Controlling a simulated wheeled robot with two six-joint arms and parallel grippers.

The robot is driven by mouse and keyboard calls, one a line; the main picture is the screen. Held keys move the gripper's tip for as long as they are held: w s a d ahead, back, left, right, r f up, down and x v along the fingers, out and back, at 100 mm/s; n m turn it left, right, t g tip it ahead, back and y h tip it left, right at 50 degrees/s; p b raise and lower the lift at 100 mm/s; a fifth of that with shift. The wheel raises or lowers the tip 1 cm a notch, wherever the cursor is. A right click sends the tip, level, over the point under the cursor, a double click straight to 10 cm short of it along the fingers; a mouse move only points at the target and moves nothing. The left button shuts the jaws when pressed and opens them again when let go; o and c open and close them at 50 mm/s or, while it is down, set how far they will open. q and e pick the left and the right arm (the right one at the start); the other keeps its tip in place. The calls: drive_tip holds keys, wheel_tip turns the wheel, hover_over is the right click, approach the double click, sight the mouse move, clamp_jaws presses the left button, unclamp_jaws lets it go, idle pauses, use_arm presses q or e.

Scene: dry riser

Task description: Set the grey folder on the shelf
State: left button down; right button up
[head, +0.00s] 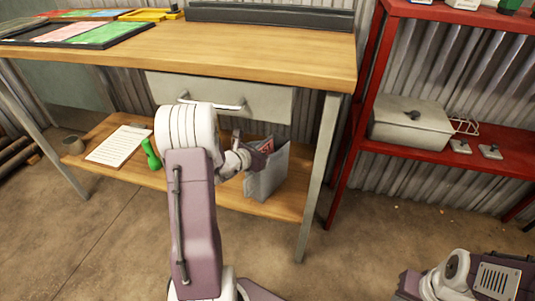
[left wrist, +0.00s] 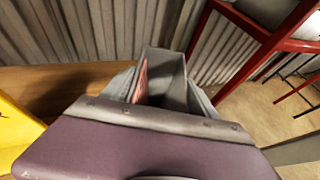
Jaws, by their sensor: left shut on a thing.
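A grey open-topped folder (head: 268,178) stands upright at the right end of the workbench's wooden lower shelf (head: 235,200), with something red showing inside it. My left gripper (head: 257,152) reaches in under the bench and is shut on the folder's near upper side. In the left wrist view the grey folder (left wrist: 165,75) opens upward just beyond my gripper (left wrist: 155,118). The fingertips are mostly hidden, and I cannot tell whether the folder's base touches the board. Part of my right arm shows at the bottom right, but its gripper does not.
A drawer (head: 225,98) hangs above the folder, and a bench leg (head: 322,165) stands to its right. A red rack (head: 440,160) holding a grey box (head: 411,124) stands right.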

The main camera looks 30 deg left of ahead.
use_arm(q)
drive_tip(key=shift+f, duration=0.15)
drive_tip(key=shift+c, duration=1.1)
unclamp_jaws()
